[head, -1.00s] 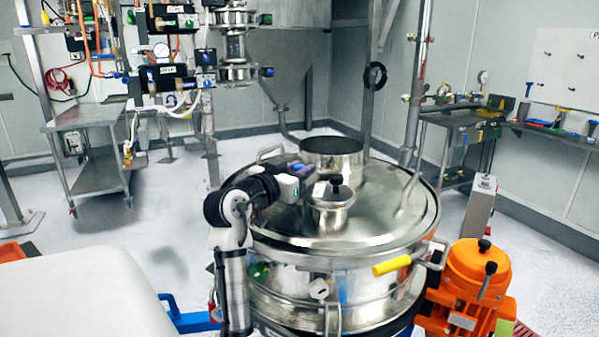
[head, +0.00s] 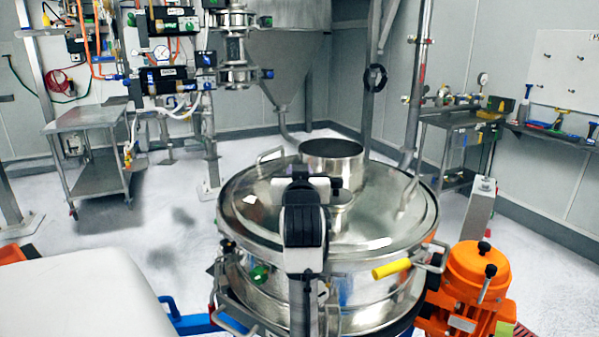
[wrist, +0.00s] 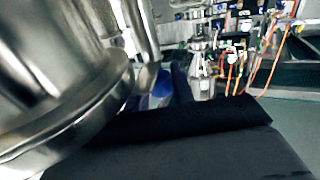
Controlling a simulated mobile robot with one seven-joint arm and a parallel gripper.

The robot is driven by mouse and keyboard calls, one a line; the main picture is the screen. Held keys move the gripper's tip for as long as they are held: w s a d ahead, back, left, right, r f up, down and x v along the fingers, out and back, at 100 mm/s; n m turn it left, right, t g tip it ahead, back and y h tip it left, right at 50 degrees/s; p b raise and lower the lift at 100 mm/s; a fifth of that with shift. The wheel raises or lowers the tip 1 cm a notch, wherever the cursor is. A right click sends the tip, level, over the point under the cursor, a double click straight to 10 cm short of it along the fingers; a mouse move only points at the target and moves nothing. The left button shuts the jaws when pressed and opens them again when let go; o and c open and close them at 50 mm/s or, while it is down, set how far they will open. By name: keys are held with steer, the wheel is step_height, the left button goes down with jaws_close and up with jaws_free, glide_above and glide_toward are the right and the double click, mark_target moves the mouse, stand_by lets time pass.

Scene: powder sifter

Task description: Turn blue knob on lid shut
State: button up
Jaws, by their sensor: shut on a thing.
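The round steel lid (head: 390,205) of the sifter fills the middle of the head view. My arm reaches up in front of it, and its wrist stands before the small capped port. My gripper (wrist: 178,92) shows as dark fingers in the wrist view. Blue of the knob (wrist: 157,95) shows at the fingertips, beside a curved steel part. My gripper is shut on it; the contact is partly hidden. In the head view my wrist hides the blue knob and the fingertips, so the knob's angle cannot be told.
An open steel collar (head: 332,150) rises from the back of the lid. A steel handle (head: 268,156) stands at its rear left. A yellow-gripped lever (head: 391,268) and an orange motor (head: 474,270) are at the right. A white surface (head: 85,290) is at the front left.

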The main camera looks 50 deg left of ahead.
steer(key=shift+g, duration=0.3)
steer(key=o, duration=0.9)
steer(key=shift+o, duration=0.2)
steer(key=shift+d, duration=0.1)
steer(key=b+v, duration=0.3)
steer(key=v, duration=1)
steer(key=shift+s+d+f, duration=0.2)
steer(key=shift+d, duration=0.05)
